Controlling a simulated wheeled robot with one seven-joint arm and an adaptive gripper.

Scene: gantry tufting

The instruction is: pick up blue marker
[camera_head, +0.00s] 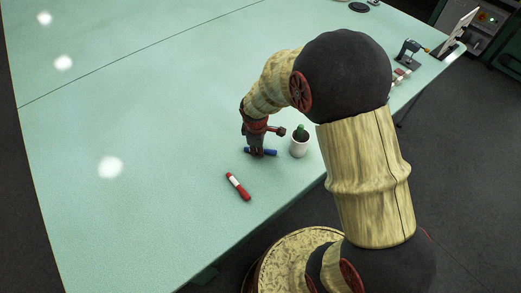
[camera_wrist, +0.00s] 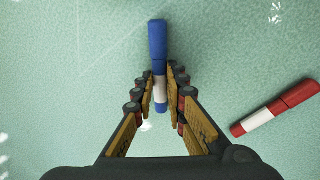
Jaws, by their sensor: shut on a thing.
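The blue marker (camera_head: 270,152) lies on the pale green table beneath my gripper (camera_head: 257,150) in the head view, partly hidden by the fingers. In the wrist view the blue marker (camera_wrist: 158,42) stretches up the picture, with its white band between the fingertips. My gripper (camera_wrist: 160,88) is shut on the marker around that white band. I cannot tell whether the marker is off the table.
A red marker (camera_head: 238,186) with a white band lies nearby on the table (camera_head: 120,220); it also shows in the wrist view (camera_wrist: 276,110). The table's left side is clear.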

